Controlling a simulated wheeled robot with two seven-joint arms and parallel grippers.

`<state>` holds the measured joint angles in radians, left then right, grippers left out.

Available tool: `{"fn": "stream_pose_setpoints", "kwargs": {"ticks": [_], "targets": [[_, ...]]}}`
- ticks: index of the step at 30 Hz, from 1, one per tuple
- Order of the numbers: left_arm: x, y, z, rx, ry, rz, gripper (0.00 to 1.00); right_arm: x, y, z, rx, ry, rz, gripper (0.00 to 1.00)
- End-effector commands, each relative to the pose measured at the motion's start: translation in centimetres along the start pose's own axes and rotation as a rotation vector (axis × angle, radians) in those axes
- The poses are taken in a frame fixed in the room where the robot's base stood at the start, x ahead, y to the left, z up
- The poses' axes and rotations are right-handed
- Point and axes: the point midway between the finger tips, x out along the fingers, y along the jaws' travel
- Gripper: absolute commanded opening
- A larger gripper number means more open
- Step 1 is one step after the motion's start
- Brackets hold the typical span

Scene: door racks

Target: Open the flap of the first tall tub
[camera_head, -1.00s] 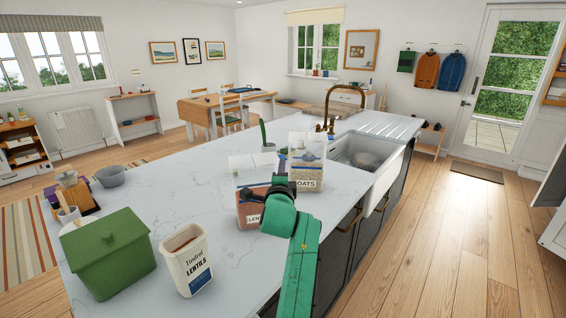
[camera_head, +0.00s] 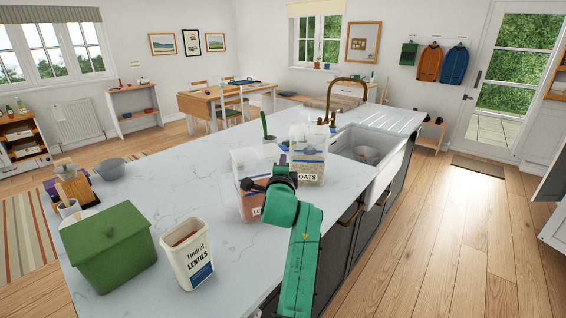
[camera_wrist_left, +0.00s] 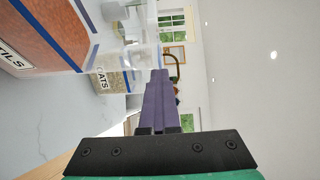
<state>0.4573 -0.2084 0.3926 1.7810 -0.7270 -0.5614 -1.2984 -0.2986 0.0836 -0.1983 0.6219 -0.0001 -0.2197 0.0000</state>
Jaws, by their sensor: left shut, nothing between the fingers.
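The clear tall tub labelled LENTILS (camera_head: 251,207) stands on the worktop, with the clear OATS tub (camera_head: 309,178) behind it to the right. In the left wrist view, the LENTILS tub (camera_wrist_left: 45,42) fills the upper left, turned sideways, and the OATS tub (camera_wrist_left: 112,78) shows beyond it. My left gripper (camera_head: 284,160) is by the tops of these tubs, its fingers largely hidden behind my green wrist. In the left wrist view its purple fingers (camera_wrist_left: 157,74) are together and empty, close to the LENTILS tub's top; contact cannot be told. My right gripper is out of view.
A white Tindrel LENTILS container (camera_head: 188,255) and a green lidded box (camera_head: 108,250) stand at the near left of the worktop (camera_head: 190,170). A white sink (camera_head: 383,165) and brass tap (camera_head: 333,95) lie beyond the tubs. The worktop's left middle is clear.

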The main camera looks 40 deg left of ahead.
Motion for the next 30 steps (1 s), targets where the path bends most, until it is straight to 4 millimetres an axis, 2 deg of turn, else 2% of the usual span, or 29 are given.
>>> {"fn": "stream_pose_setpoints", "kwargs": {"ticks": [10,30], "targets": [[0.00,0.00,0.00,0.000,0.000,0.000,0.00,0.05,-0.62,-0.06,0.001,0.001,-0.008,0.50],[0.00,0.00,0.00,0.000,0.000,0.000,0.01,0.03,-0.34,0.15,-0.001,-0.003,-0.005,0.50]]}}
